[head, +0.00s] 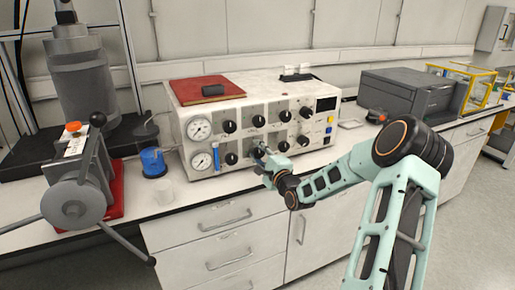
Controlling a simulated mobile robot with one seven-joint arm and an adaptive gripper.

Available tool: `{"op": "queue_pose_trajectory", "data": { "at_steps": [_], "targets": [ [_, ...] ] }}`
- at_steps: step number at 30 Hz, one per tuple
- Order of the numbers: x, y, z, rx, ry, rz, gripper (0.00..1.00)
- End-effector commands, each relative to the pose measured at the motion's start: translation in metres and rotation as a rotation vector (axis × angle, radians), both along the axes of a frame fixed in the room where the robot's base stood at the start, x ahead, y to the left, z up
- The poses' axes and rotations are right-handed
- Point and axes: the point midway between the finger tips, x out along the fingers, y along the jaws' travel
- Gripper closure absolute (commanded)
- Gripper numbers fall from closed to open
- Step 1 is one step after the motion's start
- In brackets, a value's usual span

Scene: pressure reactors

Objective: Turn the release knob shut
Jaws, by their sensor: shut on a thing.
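A white control panel box (190,115) stands on the bench, with two round gauges at its left and two rows of black knobs. My gripper (261,153) is at the lower row of the panel front, at the second knob from the left. It is shut on that knob, which the fingers mostly hide. The knob labels are too small to read, so I cannot confirm from print that it is the release knob. How far the knob is turned cannot be told.
A lower-row knob (231,158) sits close left of my gripper and another (283,146) close right. A blue handle (216,157) hangs by the lower gauge. A reactor with long bars (74,205) stands left. A grey box (405,95) stands right.

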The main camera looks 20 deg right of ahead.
Motion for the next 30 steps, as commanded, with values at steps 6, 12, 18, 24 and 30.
{"op": "queue_pose_trajectory", "data": {
  "at_steps": [6,12,18,24,30],
  "targets": [
    [0.0000,-0.0006,0.0014,0.132,0.003,0.000,0.94],
    [0.0003,0.0001,0.0013,0.201,0.006,0.001,0.94],
    [0.0002,-0.0002,0.0009,0.229,0.007,0.001,0.94],
    [0.0003,0.0000,0.0006,0.233,0.007,0.001,0.94],
    [0.0003,0.0000,0.0006,0.233,0.007,0.001,0.69]
  ]
}}
